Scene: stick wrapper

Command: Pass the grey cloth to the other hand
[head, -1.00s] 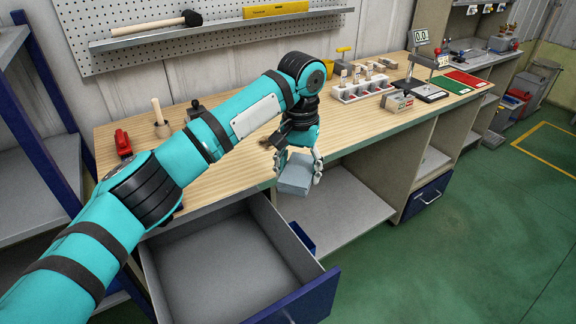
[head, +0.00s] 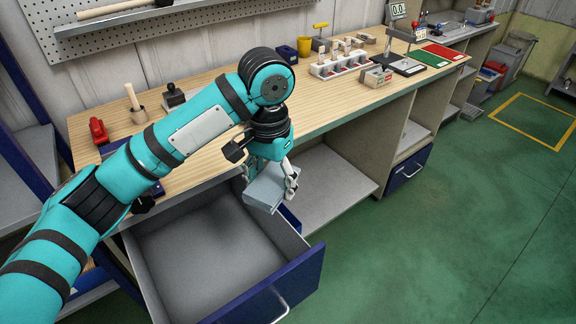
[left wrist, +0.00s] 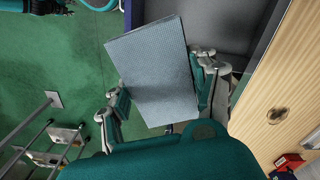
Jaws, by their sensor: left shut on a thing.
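The grey cloth (head: 264,190) is a folded, flat block. My left gripper (head: 272,180) is shut on it, with a finger on either side, and holds it in the air in front of the workbench edge, near the open drawer's right side. In the left wrist view the cloth (left wrist: 155,70) sits between the two fingers of the left gripper (left wrist: 163,92), tilted, with its far part sticking out beyond them. My right gripper is not clearly seen in either view.
An open, empty grey drawer (head: 205,250) with a blue front juts out below the cloth. The wooden workbench (head: 215,175) carries a red tool (head: 98,131), a white rack (head: 340,66) and a yellow cup (head: 304,46). The green floor (head: 450,220) at right is clear.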

